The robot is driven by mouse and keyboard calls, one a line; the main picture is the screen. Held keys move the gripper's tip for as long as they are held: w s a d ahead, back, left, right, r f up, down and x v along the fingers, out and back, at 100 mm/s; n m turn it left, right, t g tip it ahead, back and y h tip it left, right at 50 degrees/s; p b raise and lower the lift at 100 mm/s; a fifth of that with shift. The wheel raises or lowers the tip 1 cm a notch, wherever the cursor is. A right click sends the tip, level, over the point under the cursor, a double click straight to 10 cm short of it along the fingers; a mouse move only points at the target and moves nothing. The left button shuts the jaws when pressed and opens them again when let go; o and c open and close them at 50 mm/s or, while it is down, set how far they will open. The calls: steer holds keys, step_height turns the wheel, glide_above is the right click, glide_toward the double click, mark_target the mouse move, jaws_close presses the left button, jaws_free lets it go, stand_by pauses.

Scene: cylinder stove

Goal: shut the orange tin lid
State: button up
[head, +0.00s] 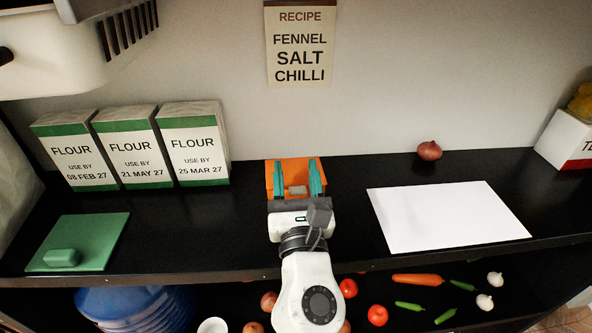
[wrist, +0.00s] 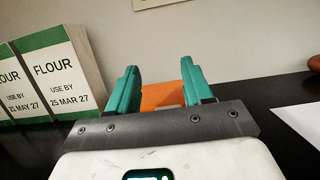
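The orange tin (head: 293,170) stands on the black shelf near the back wall, in the middle of the head view. A broad orange face shows between my fingers, with a small greyish patch low on it. I cannot tell the lid from the body or how far the lid is tilted. In the wrist view a strip of orange (wrist: 162,96) shows between and beyond the fingers. My gripper (head: 295,178) has its teal fingers wide apart with nothing held between them; it also shows in the wrist view (wrist: 160,80). My gripper and wrist hide the tin's lower front.
Several flour packets (head: 195,145) stand to the left. A green board (head: 95,235) lies front left. A white sheet (head: 447,217) and an onion (head: 429,151) are to the right. A white container (head: 60,50) overhangs top left. Vegetables lie on the shelf below.

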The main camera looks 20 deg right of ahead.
steer(key=shift+o, duration=0.6)
steer(key=shift+r, duration=0.25)
steer(key=shift+s, duration=0.1)
steer(key=b+v, duration=0.2)
steer(key=v, duration=0.8)
steer(key=shift+s+a+f, duration=0.2)
steer(key=shift+s, duration=0.1)
